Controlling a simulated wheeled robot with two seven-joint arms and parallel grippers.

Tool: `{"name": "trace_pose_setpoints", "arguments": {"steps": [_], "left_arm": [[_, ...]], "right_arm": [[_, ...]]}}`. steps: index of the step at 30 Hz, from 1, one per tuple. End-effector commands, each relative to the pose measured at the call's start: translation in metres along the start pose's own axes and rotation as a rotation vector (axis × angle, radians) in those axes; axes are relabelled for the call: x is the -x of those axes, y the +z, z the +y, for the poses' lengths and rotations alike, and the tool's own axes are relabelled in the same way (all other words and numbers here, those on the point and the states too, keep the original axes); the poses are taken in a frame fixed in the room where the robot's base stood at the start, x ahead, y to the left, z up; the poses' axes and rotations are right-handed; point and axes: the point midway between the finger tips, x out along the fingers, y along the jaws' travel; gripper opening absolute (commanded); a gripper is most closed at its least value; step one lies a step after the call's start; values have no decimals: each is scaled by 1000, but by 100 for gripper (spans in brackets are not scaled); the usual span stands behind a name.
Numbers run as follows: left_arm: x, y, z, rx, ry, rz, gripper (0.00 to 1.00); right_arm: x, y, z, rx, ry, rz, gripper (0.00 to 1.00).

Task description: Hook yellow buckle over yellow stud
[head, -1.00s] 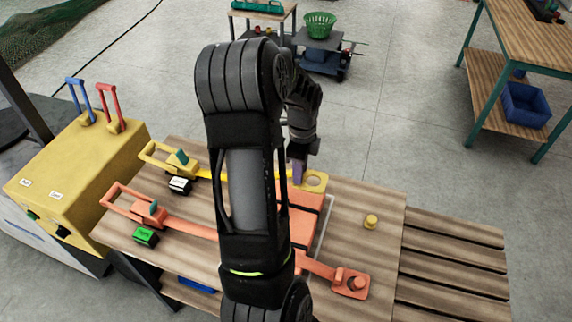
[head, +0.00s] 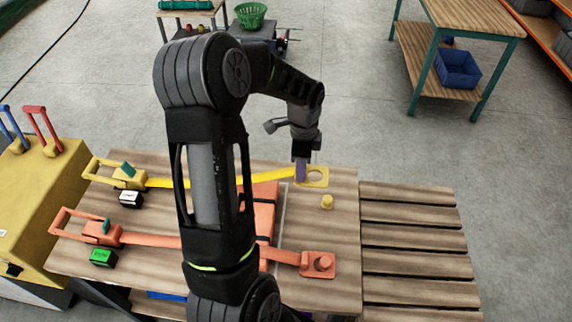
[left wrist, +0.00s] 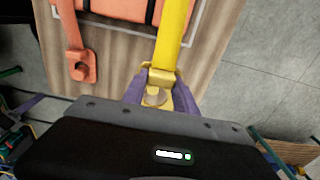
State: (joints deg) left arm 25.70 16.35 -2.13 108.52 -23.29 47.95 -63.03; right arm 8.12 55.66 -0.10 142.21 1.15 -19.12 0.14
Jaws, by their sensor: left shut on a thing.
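The yellow buckle (head: 316,175) is a flat plate with a round hole at the end of a yellow strap (head: 222,178). My left gripper (head: 300,172) is shut on the buckle, and its purple fingers clasp it on both sides in the left wrist view (left wrist: 158,92). The stud is bare. I cannot make it out in the left wrist view. My right gripper is not in view.
An orange strap runs to an orange buckle (head: 318,264) around an orange stud at the front. A yellow ratchet (head: 128,176) and an orange ratchet (head: 100,232) sit at the left. An orange bundle (head: 262,205) lies partly behind my arm. The table right of the stud is clear.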

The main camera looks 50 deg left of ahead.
Motion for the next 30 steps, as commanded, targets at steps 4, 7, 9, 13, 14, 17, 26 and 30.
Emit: {"name": "trace_pose_setpoints", "arguments": {"steps": [4, 7, 9, 13, 14, 17, 26, 30], "left_arm": [[0, -22, 0, -2, 0, 1, 0], [0, -36, 0, -3, 0, 1, 0], [0, -46, 0, -2, 0, 1, 0], [-21, -46, 0, 1, 2, -1, 0], [-25, -46, 0, 1, 2, -1, 0], [-41, -46, 0, 2, 1, 0, 0], [-84, -46, 0, 1, 0, 0, 0], [-102, -46, 0, 1, 0, 0, 0]], "right_arm": [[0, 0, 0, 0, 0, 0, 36], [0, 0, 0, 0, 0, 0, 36], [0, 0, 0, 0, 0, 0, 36], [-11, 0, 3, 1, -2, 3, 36], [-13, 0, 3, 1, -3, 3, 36], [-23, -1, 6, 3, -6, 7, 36], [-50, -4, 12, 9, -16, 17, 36], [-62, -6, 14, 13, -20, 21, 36]]}}
